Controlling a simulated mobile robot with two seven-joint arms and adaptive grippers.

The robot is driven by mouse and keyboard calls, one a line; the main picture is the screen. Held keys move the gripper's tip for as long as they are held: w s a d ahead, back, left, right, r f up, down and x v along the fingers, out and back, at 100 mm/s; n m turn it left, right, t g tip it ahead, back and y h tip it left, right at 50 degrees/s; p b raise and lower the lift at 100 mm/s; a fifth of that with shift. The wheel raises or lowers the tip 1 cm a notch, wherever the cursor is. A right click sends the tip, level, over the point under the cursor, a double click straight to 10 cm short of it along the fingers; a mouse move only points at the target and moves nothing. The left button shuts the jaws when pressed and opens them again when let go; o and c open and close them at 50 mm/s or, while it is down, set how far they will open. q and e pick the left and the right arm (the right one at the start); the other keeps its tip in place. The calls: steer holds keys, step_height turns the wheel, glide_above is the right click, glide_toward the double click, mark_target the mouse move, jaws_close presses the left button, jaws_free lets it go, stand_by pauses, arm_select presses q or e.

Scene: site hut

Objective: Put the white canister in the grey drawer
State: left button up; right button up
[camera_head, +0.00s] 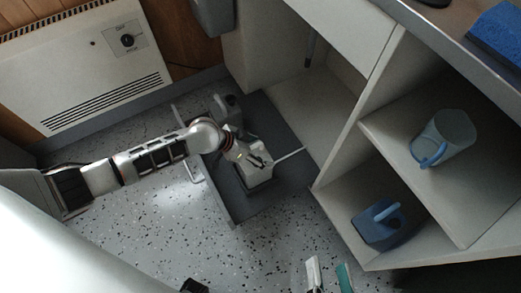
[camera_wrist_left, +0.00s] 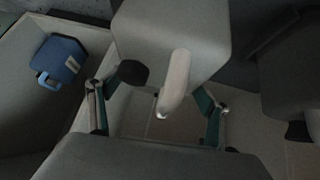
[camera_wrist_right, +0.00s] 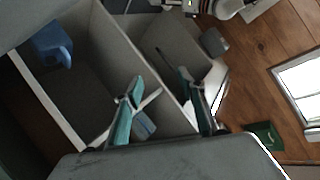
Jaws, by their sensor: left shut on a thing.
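The white canister (camera_head: 257,176) is at the open grey drawer (camera_head: 285,196), within its walls in the head view. My left gripper (camera_head: 256,156) is over the canister and shut on it. In the left wrist view the canister (camera_wrist_left: 175,30) has a pale handle standing up between my left fingers (camera_wrist_left: 168,95). I cannot tell whether the canister's base touches the drawer floor. My right gripper (camera_head: 329,276) is at the bottom of the head view. In the right wrist view its fingers (camera_wrist_right: 160,108) are apart with nothing gripped.
A dark grey container (camera_head: 228,112) stands at the drawer's far left end. A blue container (camera_head: 385,222) stands on the lower shelf, and a blue-grey jug (camera_head: 447,138) on the shelf above. A blue sponge (camera_head: 499,35) lies on the counter. A heater (camera_head: 85,65) is on the wall.

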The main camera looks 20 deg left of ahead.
arm_select(q)
steer(key=o, duration=2.1)
steer(key=shift+c, duration=0.2)
steer(key=shift+a+r, duration=0.15)
steer(key=shift+r, duration=0.3)
steer(key=p+v, duration=0.4)
steer(key=v, duration=0.4)
steer(key=shift+w+r, duration=0.15)
steer(key=shift+r, duration=0.2)
steer(key=shift+s+a+r+p, duration=0.3)
steer(key=shift+s+a+r, duration=0.25)
steer(key=shift+s+r, duration=0.1)
steer(key=shift+s+a+r, duration=0.2)
steer(key=shift+s+r, duration=0.05)
steer(key=shift+s, duration=0.2)
arm_select(e)
steer(key=d+n, duration=0.1)
steer(key=d, duration=0.1)
steer(key=w+d+n, duration=0.1)
steer(key=n, duration=0.1)
steer(key=d+n+h, duration=0.1)
steer(key=d, duration=0.1)
steer(key=shift+w+d+r+n+g, duration=0.15)
steer(key=shift+d+r+n+g, duration=0.15)
arm_select(q)
steer(key=shift+f, duration=0.1)
